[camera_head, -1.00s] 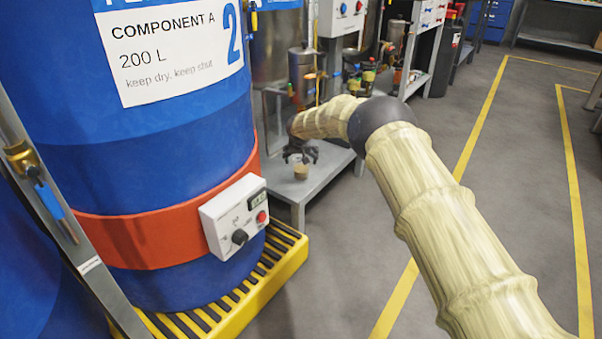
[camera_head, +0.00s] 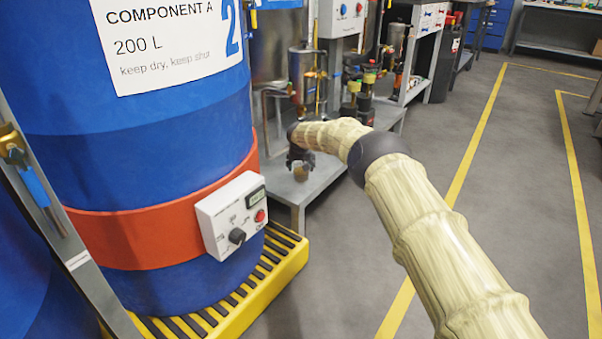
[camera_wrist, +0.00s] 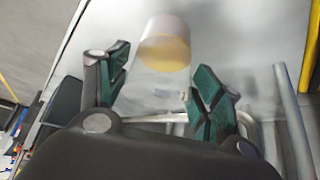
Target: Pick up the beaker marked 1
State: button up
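A small beaker (camera_head: 300,174) with amber-brown contents stands on a low grey metal shelf. In the wrist view the clear beaker (camera_wrist: 166,52) shows ahead of the fingers, with yellow liquid in it; no mark 1 can be read. My gripper (camera_head: 299,163) is right at the beaker in the head view and partly covers it. In the wrist view my gripper (camera_wrist: 160,90) is open, with green-padded fingers apart on the left and right and the near end of the beaker between them. Neither finger visibly touches it.
A blue drum (camera_head: 130,150) with a red band and control box (camera_head: 233,216) stands on a yellow spill pallet (camera_head: 225,310), left of my arm. The grey floor at right is clear.

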jog(key=c, duration=0.6)
jog(key=shift+s+a+r, duration=0.1)
jog(key=shift+r, duration=0.1)
